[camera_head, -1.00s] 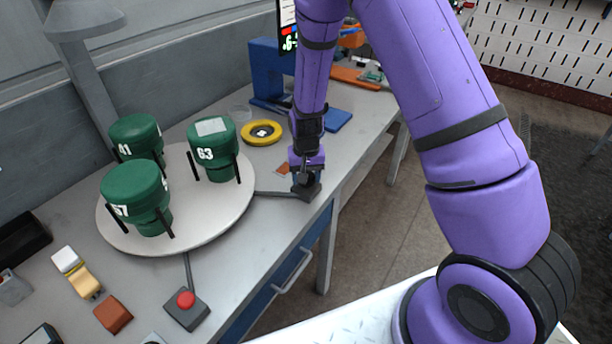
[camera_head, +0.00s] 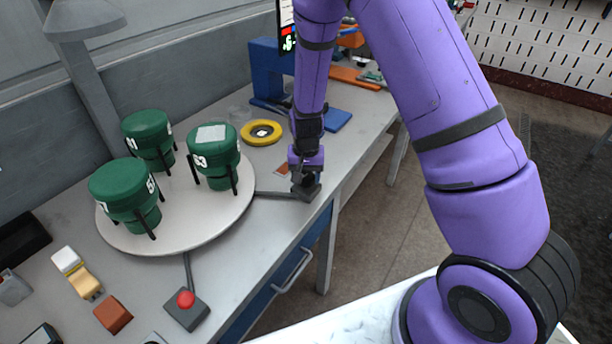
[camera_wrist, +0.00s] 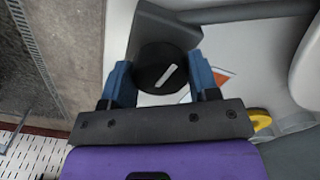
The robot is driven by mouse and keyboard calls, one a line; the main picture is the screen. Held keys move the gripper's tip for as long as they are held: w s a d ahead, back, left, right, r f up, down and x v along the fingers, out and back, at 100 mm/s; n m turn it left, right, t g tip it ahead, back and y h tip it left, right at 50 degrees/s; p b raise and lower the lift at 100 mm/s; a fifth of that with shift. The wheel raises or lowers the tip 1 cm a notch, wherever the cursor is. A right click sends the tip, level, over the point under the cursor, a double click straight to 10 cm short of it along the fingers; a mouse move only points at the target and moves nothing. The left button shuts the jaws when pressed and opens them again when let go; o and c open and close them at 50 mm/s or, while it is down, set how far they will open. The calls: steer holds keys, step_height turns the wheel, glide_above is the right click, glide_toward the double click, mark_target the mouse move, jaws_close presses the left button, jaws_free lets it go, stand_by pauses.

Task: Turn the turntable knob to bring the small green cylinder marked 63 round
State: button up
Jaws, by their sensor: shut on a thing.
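The round grey turntable (camera_head: 205,222) stands on the bench and bears three green cylinders between black posts. The cylinder marked 63 (camera_head: 217,160) is at its right side, with a pale patch on its lid. The one with a partly hidden number (camera_head: 128,192) is at the front left, and the one marked 41 (camera_head: 150,138) at the back. My gripper (camera_head: 305,183) points down at the bench's front edge. In the wrist view my gripper (camera_wrist: 162,88) has its blue fingers closed on either side of the round black knob (camera_wrist: 157,62) with a white pointer line.
A box with a red button (camera_head: 186,303) stands at the bench front. A yellow ring (camera_head: 261,132) and a blue stand (camera_head: 268,72) are behind my gripper. Small blocks (camera_head: 113,314) lie at the front left. A lamp (camera_head: 85,70) rises behind the turntable.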

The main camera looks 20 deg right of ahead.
mark_target(306, 175)
steer(key=shift+s+m, duration=0.1)
steer(key=shift+m, duration=1)
stand_by(2.1)
steer(key=o, duration=0.9)
step_height(306, 175, up, 11)
steer(key=shift+f, duration=0.1)
